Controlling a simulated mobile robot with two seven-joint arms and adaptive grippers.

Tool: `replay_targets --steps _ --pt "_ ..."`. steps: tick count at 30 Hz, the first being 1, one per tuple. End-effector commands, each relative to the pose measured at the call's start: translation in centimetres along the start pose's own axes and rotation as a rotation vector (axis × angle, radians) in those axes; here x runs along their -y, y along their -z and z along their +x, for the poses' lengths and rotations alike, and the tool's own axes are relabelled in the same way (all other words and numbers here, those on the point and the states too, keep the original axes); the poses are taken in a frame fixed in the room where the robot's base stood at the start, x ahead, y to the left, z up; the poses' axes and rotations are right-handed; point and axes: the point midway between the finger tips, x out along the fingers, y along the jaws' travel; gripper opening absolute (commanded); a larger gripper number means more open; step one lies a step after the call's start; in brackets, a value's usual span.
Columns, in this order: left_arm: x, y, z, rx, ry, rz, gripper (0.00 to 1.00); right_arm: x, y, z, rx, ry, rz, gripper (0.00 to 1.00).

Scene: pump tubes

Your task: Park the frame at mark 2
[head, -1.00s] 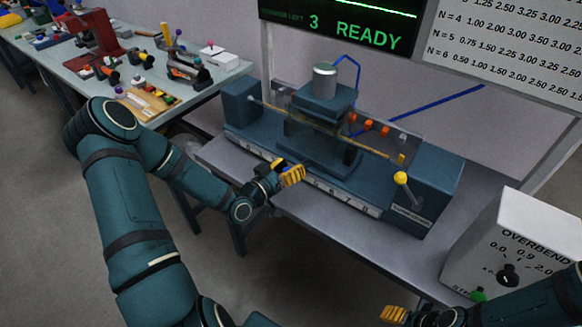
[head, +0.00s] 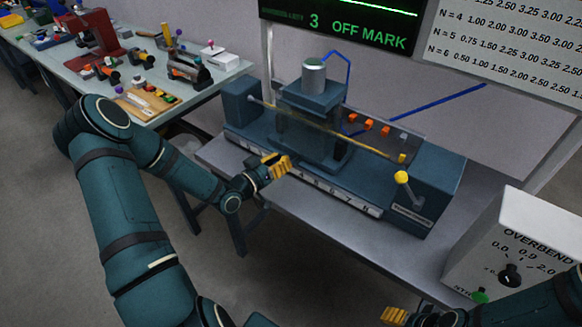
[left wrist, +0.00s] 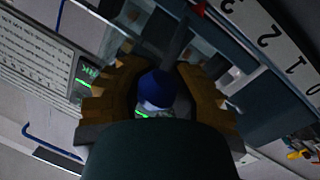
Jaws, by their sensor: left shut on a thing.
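The frame (head: 312,97) is a blue carriage with a grey cylinder on top, standing on the long blue bench machine. My left gripper (head: 276,167) is in front of it, over the numbered scale strip (head: 345,197). In the left wrist view, its yellow fingers are closed around a blue ball knob (left wrist: 156,90) on a dark bar. A red pointer tip (left wrist: 199,8) shows near the numeral 3, with 2, 1 and 0 farther right; its exact reading is unclear. The screen (head: 340,28) reads "OFF MARK". My right gripper (head: 393,314) is partly visible at the bottom, its opening unclear.
A clear guard (head: 388,135) with a yellow-knobbed lever (head: 401,178) spans the machine's front. A white OVERBEND box (head: 520,240) stands at right. A side table (head: 215,62) with tools stands at left. The grey bench's front strip is clear.

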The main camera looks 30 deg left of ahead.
Motion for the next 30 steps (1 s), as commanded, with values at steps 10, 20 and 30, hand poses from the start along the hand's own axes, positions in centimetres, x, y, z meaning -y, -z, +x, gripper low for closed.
replay_targets --steps 10,20,30 --pt "6.5 2.9 -1.1 -0.002 0.000 0.004 0.00 -0.3 0.1 0.9 -0.004 0.000 -0.001 0.61" --pt "6.8 3.0 -1.2 -0.002 0.001 0.001 0.00 -0.3 0.1 0.9 -0.004 0.000 -0.001 0.61" --pt "6.7 3.0 -1.2 -0.001 0.001 0.002 0.60 -0.3 0.1 0.9 -0.004 0.000 -0.001 0.61"
